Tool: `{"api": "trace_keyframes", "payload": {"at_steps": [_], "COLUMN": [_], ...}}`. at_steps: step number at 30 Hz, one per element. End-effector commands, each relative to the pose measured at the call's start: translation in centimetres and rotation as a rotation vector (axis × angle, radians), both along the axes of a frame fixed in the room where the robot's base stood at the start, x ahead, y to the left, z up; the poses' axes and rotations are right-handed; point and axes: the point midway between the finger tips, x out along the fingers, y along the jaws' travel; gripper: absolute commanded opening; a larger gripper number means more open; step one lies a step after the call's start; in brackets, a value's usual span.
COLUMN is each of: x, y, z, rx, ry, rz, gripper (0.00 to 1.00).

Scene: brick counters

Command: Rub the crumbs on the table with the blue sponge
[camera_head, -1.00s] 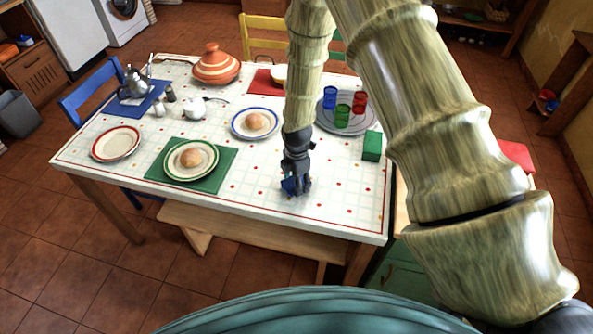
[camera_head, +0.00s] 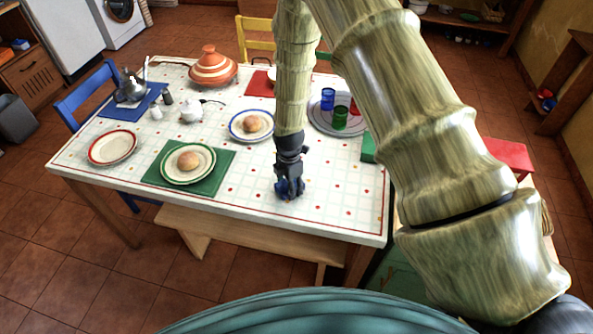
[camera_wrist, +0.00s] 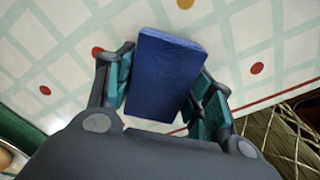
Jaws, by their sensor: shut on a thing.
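The blue sponge (camera_wrist: 165,72) is a flat dark blue block between the teal-padded fingers in the wrist view. My gripper (camera_head: 289,192) is shut on it, low over the front of the white patterned table (camera_head: 230,194). In the head view, only small bits of blue (camera_head: 283,188) show between the fingers. I cannot tell whether the sponge touches the tabletop. The wrist view shows red spots and orange-brown spots (camera_wrist: 97,52) on the table beside the sponge. I cannot tell crumbs from the printed dots.
A bun plate (camera_head: 187,180) on a green mat (camera_head: 222,164) lies left of my gripper. Another bun plate (camera_head: 237,134) is behind it. A green box (camera_head: 368,148) and a round tray with cups (camera_head: 317,125) are at the right. The table's front right is clear.

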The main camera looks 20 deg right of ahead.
Motion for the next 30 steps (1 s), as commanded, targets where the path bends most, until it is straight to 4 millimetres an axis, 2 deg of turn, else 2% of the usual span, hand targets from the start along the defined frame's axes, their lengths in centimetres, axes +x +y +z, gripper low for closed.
{"api": "trace_keyframes", "payload": {"at_steps": [6, 8, 11, 30], "x": [-0.2, -0.2, 0.0, -0.1], "y": [-1.3, -1.2, -1.1, -0.9], "z": [-0.1, 0.6, 3.2, 8.3], "rx": [0.001, 0.001, 0.000, 0.001], "ry": [0.002, 0.001, -0.002, 0.001], "rz": [0.006, 0.007, 0.008, 0.011], "gripper": [0.30, 0.30, 0.30, 0.30]}}
